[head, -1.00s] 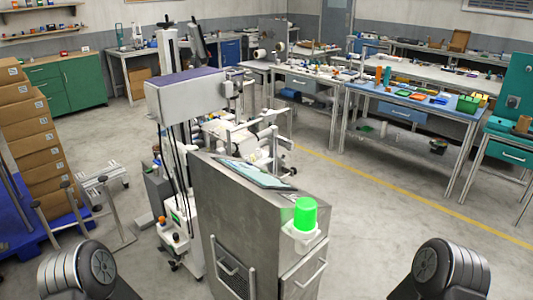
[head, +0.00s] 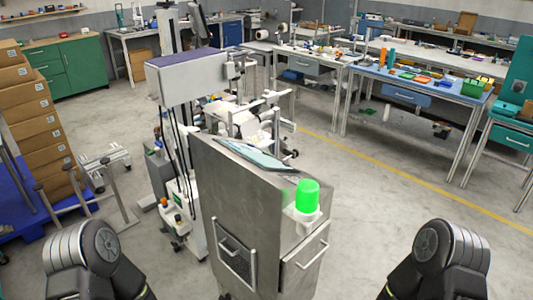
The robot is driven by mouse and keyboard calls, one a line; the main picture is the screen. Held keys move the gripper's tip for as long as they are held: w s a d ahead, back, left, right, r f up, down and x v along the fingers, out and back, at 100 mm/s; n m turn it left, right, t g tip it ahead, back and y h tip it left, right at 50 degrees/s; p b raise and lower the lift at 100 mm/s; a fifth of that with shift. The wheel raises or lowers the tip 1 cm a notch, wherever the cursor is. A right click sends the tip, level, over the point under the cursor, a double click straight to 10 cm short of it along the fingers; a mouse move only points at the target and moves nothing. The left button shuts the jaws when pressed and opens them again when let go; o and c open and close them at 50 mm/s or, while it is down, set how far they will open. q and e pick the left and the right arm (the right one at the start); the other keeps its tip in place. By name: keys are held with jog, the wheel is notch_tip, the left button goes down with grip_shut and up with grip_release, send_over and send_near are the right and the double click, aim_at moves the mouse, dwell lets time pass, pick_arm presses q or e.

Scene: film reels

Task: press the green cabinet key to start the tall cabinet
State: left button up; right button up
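A tall grey metal cabinet (head: 241,192) stands in the middle of the head view. A bright green cylindrical key (head: 307,194) sits on a white base (head: 303,220) at the near right of the cabinet top. A flat tilted panel (head: 252,155) lies on the top behind it. Only upper parts of my two arms show, at the bottom left and bottom right. Both grippers are out of view, and nothing of mine touches the cabinet or the green key in this picture.
A white machine with a purple-topped box (head: 187,76) stands directly behind and left of the cabinet. Stacked cartons (head: 38,135) stand on a blue pallet at the left. A blue workbench (head: 414,88) is at the back right. The floor right of the cabinet is clear.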

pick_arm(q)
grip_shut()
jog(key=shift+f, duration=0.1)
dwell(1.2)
